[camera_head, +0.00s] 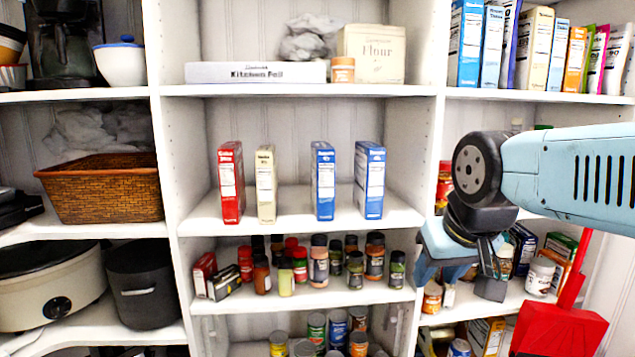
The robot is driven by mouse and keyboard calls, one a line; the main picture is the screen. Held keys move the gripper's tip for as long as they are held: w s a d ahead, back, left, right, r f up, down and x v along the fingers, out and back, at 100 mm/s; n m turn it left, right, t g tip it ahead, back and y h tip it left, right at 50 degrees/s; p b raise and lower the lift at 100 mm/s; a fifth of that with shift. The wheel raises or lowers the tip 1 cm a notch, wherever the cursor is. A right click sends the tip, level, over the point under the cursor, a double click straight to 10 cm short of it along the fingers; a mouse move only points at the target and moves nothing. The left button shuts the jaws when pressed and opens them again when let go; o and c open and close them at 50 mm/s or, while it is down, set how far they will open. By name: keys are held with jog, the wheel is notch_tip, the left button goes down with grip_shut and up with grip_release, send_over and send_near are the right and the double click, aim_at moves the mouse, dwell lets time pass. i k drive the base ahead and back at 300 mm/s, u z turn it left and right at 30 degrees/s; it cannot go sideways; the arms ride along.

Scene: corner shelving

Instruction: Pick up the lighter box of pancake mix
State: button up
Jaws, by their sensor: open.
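Several upright boxes stand in a spaced row on the middle shelf (300,222) in the camera_head view. From left to right they are a red box (231,182), a cream box (266,185), a blue box (323,181) and another blue box (369,180). The cream box is the lightest in colour. The small print is too blurred to tell which is pancake mix. My gripper (456,284) is open and empty, pointing down at the right, in front of the right-hand shelves. It is lower than the boxes and well apart from them.
Spice jars (319,262) crowd the shelf below the boxes. A flour box (372,53) and a kitchen foil box (256,72) lie above. A wicker basket (101,188) sits left. A vertical divider (431,130) separates the middle bay from the right shelves.

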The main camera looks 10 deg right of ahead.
aim_at(323, 155)
jog(key=u, duration=0.2)
jog(key=k, duration=0.95)
jog(key=z, duration=0.7)
jog(key=i, duration=1)
jog(key=u, duration=0.05)
